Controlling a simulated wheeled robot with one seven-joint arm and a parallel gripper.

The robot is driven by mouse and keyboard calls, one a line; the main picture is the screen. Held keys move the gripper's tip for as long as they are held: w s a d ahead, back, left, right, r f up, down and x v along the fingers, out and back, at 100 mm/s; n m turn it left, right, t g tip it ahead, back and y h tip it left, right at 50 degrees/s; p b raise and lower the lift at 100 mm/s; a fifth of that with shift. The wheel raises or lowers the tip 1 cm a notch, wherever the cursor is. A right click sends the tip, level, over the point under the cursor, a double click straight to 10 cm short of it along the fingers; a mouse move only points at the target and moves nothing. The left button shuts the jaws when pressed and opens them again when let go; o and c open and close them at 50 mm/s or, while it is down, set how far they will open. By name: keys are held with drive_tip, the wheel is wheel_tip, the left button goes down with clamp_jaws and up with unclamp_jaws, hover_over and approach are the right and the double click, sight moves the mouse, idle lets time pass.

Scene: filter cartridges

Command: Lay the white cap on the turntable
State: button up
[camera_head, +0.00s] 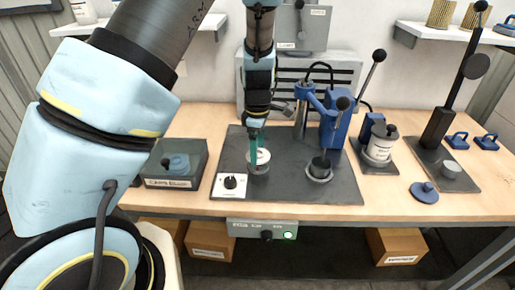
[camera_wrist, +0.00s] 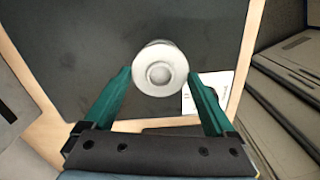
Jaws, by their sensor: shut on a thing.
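The white cap (camera_head: 261,157) is between the teal fingers of my gripper (camera_head: 258,149), which points down over the dark mat. In the wrist view the round cap (camera_wrist: 160,69), with a raised centre, sits between the fingertips of my gripper (camera_wrist: 158,76).
A dark lidded box (camera_head: 177,163) is at left.

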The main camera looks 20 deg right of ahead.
drive_tip(key=shift+f, duration=0.5)
drive_tip(key=o, duration=1)
wheel_tip(320, 180, up, 11)
drive_tip(key=b, duration=0.2)
drive_tip(key=shift+f, duration=0.1)
